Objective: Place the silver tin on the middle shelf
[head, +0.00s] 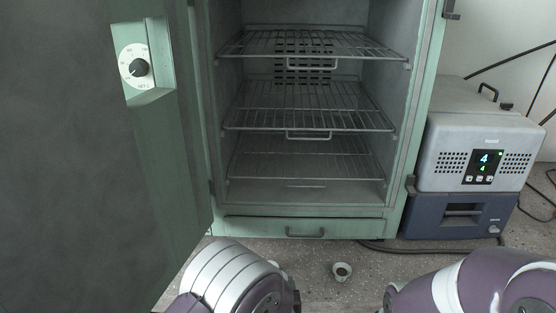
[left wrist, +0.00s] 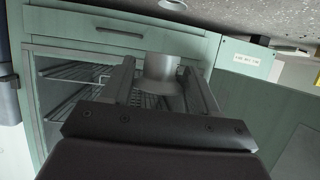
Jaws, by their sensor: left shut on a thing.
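The middle shelf (head: 308,121) is a bare wire rack with a front handle inside the open green cabinet (head: 400,125). The left gripper is low in front of the cabinet. Only my right arm's links show at the bottom right; the right gripper is out of view.
The cabinet door (head: 85,170) stands open on the left. The upper rack (head: 310,45) and lower rack (head: 300,166) look empty. A small cup (head: 342,272) stands on the speckled surface in front. A grey-blue device (head: 433,150) stands close to the cabinet's right, with cables around it.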

